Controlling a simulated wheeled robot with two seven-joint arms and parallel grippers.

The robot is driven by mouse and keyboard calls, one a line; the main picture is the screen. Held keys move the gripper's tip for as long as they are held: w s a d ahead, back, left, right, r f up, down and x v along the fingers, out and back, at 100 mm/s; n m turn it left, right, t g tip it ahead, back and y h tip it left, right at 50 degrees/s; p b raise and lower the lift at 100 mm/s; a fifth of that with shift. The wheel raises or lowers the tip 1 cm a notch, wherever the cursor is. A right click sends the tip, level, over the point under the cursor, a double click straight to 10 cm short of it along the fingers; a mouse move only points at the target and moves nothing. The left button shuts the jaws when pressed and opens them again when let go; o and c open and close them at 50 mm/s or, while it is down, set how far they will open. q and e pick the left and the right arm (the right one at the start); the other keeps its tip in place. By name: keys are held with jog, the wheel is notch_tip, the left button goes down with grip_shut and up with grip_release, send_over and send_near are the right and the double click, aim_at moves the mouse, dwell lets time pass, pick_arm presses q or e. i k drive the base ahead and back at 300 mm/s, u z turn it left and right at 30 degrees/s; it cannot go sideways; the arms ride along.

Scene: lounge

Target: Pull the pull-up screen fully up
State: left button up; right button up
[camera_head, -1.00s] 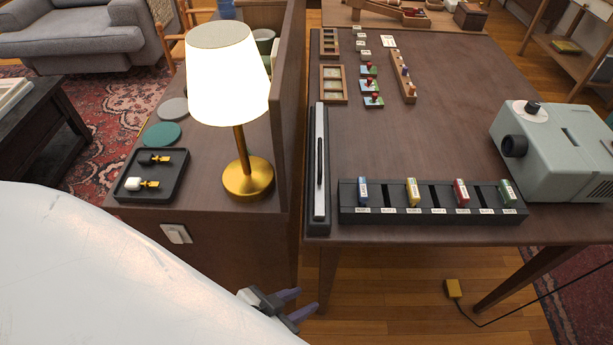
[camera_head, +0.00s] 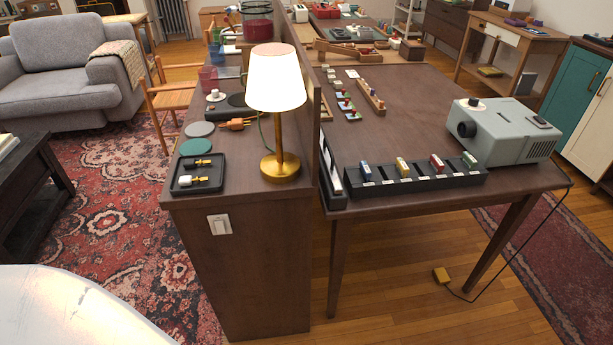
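The pull-up screen looks to be the long, low black case (camera_head: 335,202) with a pale strip along its top. It lies on the near left edge of the dark table (camera_head: 430,115), beside the wooden partition. The partition hides part of it, and I see no raised screen sheet above it. Neither of my grippers is in view. A white part of my own body fills the lower left corner.
A lit lamp (camera_head: 276,85) and a black tray (camera_head: 196,174) stand on the cabinet left of the partition. A slotted black rack (camera_head: 415,183) and a projector (camera_head: 505,132) stand on the table. Floor in front is clear.

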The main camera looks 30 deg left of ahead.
aim_at(328, 158)
jog(key=z, duration=1.65)
jog(key=k, duration=0.1)
jog(key=u, duration=2.5)
